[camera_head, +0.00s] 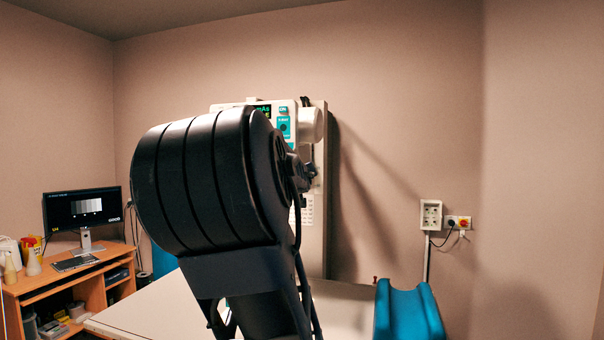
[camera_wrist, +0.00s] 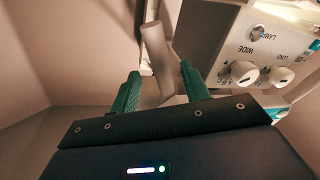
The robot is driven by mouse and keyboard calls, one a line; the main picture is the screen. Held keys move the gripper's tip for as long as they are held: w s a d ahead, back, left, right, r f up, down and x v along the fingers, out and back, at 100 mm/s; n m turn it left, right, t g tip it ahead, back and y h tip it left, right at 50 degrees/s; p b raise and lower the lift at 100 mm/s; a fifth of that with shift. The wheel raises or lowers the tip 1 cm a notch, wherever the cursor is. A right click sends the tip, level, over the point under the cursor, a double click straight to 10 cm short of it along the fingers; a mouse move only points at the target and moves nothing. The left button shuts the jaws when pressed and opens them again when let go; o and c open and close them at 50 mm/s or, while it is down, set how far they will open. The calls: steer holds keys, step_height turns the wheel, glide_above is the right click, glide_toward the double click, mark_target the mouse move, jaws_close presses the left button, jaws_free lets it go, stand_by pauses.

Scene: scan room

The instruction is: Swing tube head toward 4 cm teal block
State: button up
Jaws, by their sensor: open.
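The tube head (camera_head: 284,108), white with a lit display and teal panel, stands behind my black arm in the head view, which hides much of it. In the wrist view, the tube head's panel (camera_wrist: 265,45) with white knobs is at upper right. A grey cylindrical bar (camera_wrist: 154,45), apparently its handle, reaches down between the fingers. My gripper (camera_wrist: 160,72) is open, with one green finger on each side of the bar; I cannot tell whether either touches it. In the head view my arm hides the gripper. I cannot make out the 4 cm teal block for certain.
A pale table (camera_head: 150,308) spans the front, with a blue curved cushion (camera_head: 408,312) at its right end. A wooden desk (camera_head: 60,282) with a monitor (camera_head: 82,208) stands at left. Sockets (camera_head: 431,214) are on the back wall.

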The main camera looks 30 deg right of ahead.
steer(key=shift+x, duration=3.2)
steer(key=shift+s, duration=0.1)
steer(key=shift+f, duration=0.1)
jaws_close()
